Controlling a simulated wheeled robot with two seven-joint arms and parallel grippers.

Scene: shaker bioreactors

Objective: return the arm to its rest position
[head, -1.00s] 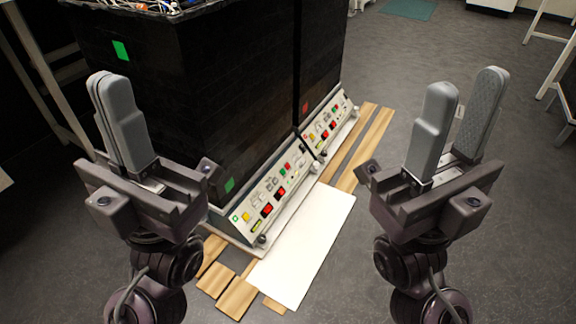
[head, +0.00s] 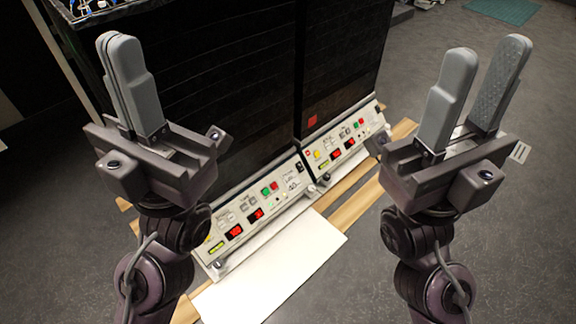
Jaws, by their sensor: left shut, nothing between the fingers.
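My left gripper (head: 126,85) is shut and empty, raised upright on the left side of the head view, its two grey fingers pressed together. My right gripper (head: 480,92) is raised upright on the right side. Its two grey fingers stand apart with nothing between them. Both arms rise from the bottom of the view. The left gripper overlaps part of the near black shaker cabinet (head: 225,75) in the picture.
Two black cabinets stand side by side, with a near control panel (head: 258,210) and a far control panel (head: 343,139) at their bases. A white board (head: 285,268) and wooden planks (head: 352,207) lie on the floor before them. Grey floor (head: 545,230) is clear at right.

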